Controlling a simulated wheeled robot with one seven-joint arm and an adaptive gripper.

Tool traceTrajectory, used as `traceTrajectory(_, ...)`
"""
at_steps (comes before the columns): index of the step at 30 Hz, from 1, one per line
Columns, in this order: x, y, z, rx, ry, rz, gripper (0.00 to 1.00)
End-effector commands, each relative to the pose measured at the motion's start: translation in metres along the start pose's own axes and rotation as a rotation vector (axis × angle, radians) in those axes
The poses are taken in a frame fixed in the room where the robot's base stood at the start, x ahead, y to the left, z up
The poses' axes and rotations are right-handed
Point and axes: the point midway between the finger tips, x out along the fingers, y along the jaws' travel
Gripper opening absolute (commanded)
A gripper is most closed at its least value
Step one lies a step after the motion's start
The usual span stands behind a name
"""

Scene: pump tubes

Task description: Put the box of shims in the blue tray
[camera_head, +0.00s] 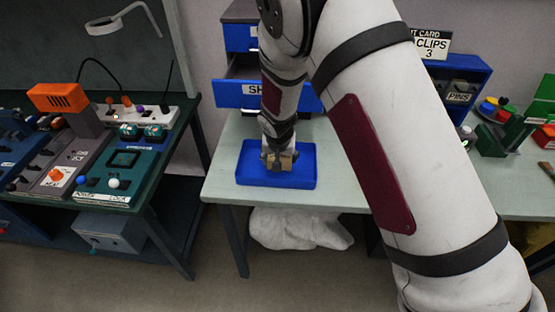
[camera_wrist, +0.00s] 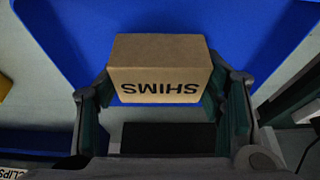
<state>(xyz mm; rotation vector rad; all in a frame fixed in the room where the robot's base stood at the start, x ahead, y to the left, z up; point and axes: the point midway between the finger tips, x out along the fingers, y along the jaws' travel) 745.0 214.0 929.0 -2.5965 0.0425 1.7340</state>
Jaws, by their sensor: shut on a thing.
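The box of shims (camera_wrist: 160,68) is a small brown carton with "SHIMS" printed on it, upside down in the wrist view. My gripper (camera_wrist: 165,100) is shut on it, with a finger at each side. In the head view my gripper (camera_head: 279,158) holds the box (camera_head: 284,162) over the blue tray (camera_head: 249,178), within its rim. The tray lies on the pale table, and its blue floor fills much of the wrist view around the box (camera_wrist: 250,30). I cannot tell whether the box touches the tray floor.
Blue drawers (camera_head: 240,92) stand behind the tray, one pulled open. A blue bin of pins (camera_head: 460,88) stands at the back right, near a green device (camera_head: 520,125). A control bench (camera_head: 110,160) is at the left. Bare table (camera_head: 225,165) lies around the tray.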

Motion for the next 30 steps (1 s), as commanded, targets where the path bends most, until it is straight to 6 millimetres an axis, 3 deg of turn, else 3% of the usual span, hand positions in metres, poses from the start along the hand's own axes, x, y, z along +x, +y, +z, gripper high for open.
traceTrajectory(9,0.014,-0.010,-0.024,0.001,0.000,0.000,0.32)
traceTrajectory(17,0.042,-0.009,-0.009,0.000,-0.001,0.001,0.32)
traceTrajectory(29,0.047,-0.009,-0.008,0.000,-0.001,0.000,0.32)
traceTrajectory(30,0.047,-0.009,-0.007,0.000,-0.001,0.000,0.64)
